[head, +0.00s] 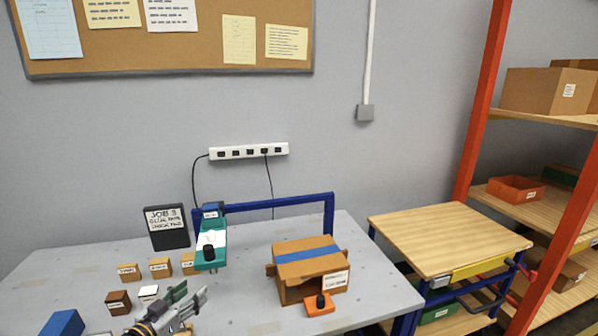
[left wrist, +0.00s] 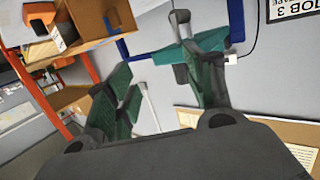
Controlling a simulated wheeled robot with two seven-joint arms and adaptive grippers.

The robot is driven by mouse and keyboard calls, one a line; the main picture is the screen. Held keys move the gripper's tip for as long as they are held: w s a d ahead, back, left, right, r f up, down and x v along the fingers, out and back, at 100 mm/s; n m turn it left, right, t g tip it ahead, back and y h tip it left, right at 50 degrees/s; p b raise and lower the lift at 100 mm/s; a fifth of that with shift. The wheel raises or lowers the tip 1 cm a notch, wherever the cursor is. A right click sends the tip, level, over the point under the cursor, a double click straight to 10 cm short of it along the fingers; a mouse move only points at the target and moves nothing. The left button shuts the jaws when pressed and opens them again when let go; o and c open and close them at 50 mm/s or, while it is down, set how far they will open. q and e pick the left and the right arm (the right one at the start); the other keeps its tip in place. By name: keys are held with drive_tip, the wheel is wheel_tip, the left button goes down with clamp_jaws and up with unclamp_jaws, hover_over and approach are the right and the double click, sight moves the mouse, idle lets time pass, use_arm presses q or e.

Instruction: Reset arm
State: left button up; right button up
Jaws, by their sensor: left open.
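My left gripper (head: 188,298) is low in the head view, above the front left of the grey table (head: 375,290), in front of small labelled blocks. Its two green-padded fingers are apart and nothing shows between them; they also show in the left wrist view (left wrist: 160,75). The pen plotter has a blue frame (head: 275,203) and a teal carriage (head: 208,255) with a black knob, behind and right of the gripper. The gripper appears apart from the carriage. My right gripper is in neither view.
A cardboard box (head: 310,262) with a blue stripe stands right of the carriage, an orange block (head: 319,305) with a black knob before it. A dark job sign (head: 168,227) stands behind several labelled blocks (head: 128,272). A wooden-topped cart (head: 450,238) stands right of the table.

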use_arm(q)
drive_tip(key=s+d+f+g+y, duration=0.2)
drive_tip(key=s+d+f+g, duration=0.35)
drive_tip(key=s+f, duration=0.3)
drive_tip(key=s+d+f+n+g+y, duration=0.1)
drive_tip(key=s+d+f+g, duration=0.15)
drive_tip(key=s, duration=0.55)
drive_tip(key=s+d+f+n+g+y, duration=0.15)
drive_tip(key=s+g, duration=0.25)
drive_tip(key=s, duration=0.5)
wheel_tip(320, 180, down, 34)
drive_tip(key=s+m+g, duration=0.1)
drive_tip(key=s, duration=0.2)
drive_tip(key=s+a+f, duration=0.2)
drive_tip(key=s+f, duration=0.7)
drive_tip(key=s, duration=0.2)
drive_tip(key=s+a+f+g, duration=0.1)
drive_tip(key=s+a+f, duration=0.2)
drive_tip(key=s+f, duration=0.7)
drive_tip(key=shift+s, duration=0.35)
drive_tip(key=shift+d+f+y, duration=0.1)
drive_tip(key=shift+y, duration=0.15)
idle(0.5)
